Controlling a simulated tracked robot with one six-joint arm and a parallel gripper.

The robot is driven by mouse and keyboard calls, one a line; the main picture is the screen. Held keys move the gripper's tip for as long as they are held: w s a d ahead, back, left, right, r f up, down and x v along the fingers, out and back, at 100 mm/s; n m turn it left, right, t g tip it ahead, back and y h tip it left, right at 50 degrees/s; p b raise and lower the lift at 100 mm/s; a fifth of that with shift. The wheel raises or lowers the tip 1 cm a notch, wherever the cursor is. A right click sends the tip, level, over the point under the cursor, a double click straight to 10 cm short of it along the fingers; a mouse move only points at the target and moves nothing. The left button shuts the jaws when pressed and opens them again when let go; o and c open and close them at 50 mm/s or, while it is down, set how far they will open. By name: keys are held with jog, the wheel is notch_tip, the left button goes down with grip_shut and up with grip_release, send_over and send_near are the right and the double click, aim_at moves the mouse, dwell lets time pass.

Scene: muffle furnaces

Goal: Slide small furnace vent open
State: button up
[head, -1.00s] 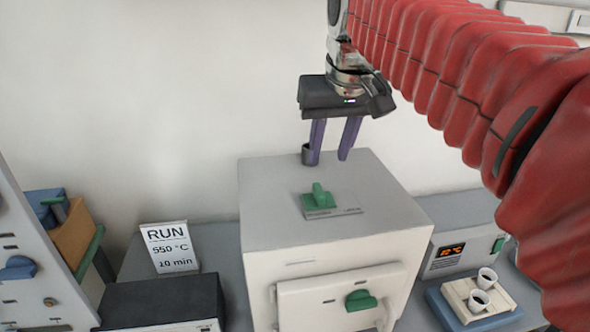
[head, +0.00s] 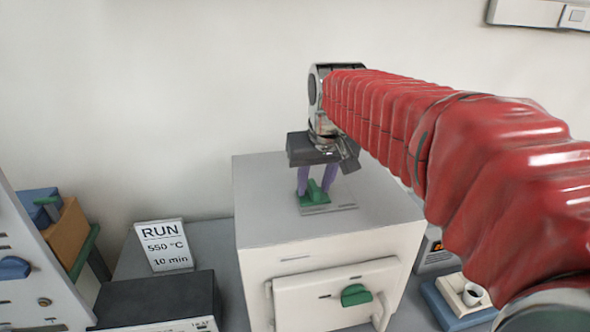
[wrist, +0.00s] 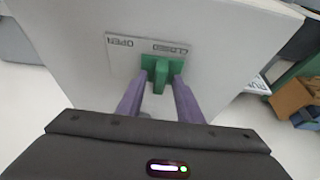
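The small furnace (head: 330,235) is a pale box with a shut front door. On its top lies the vent plate (head: 343,207), with a green slider (head: 313,198) at its left end in the head view. In the wrist view the plate (wrist: 118,55) bears the words OPEN at left and CLOSED at right. The slider (wrist: 161,68) sits toward the CLOSED side there. My gripper (head: 315,190) is open, pointing down, its purple fingers on either side of the upright green knob. The fingers also show in the wrist view (wrist: 160,82); whether they touch the knob I cannot tell.
A RUN card (head: 165,246) reading 550 °C, 10 min stands left of the furnace behind a black box (head: 160,300). A tray with a crucible (head: 473,294) is at the right, partly hidden by my arm. The front door has a green handle (head: 356,294).

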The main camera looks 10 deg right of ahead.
grip_shut()
dwell(0.4)
dwell(0.4)
